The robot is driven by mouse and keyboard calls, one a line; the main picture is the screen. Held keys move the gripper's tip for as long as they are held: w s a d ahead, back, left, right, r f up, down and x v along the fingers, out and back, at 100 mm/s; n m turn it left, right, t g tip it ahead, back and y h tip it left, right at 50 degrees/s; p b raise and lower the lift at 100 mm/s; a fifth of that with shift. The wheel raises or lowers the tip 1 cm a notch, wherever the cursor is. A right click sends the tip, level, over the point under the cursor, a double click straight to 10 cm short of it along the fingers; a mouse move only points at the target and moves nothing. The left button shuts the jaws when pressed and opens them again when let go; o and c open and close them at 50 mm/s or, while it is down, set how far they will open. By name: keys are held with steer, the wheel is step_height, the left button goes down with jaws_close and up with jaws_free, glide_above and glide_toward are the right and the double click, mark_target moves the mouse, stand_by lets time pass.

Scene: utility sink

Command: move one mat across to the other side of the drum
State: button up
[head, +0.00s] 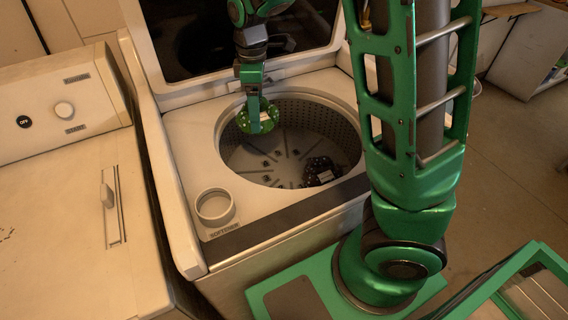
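The drum (240,157) is open at the top of the washing machine, with a dark perforated wall and a ribbed floor. A dark, bumpy, crumpled thing with a pale patch (319,169) lies on the drum floor at the near right; it may be a mat. My gripper (262,125) points down over the drum's left part, apart from that dark thing. A round green piece with pale spots (264,118) shows at my gripper's end. I cannot tell whether it is a held mat or part of the gripper. The fingertips are not clear.
The raised lid (190,68) stands behind the drum. A round dispenser cup (214,205) sits at the front left of the opening. Another white appliance (60,210) stands close on the left. A green-framed box (535,285) is at the bottom right. Floor shows at right.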

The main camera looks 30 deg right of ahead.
step_height(320, 180, down, 10)
stand_by(0.6)
steer(key=shift+s+f, duration=0.1)
steer(key=shift+f, duration=0.15)
steer(key=shift+f, duration=0.25)
steer(key=o, duration=1.2)
steer(key=shift+o, duration=0.2)
steer(key=shift+r, duration=0.1)
step_height(320, 180, up, 13)
steer(key=shift+r, duration=0.1)
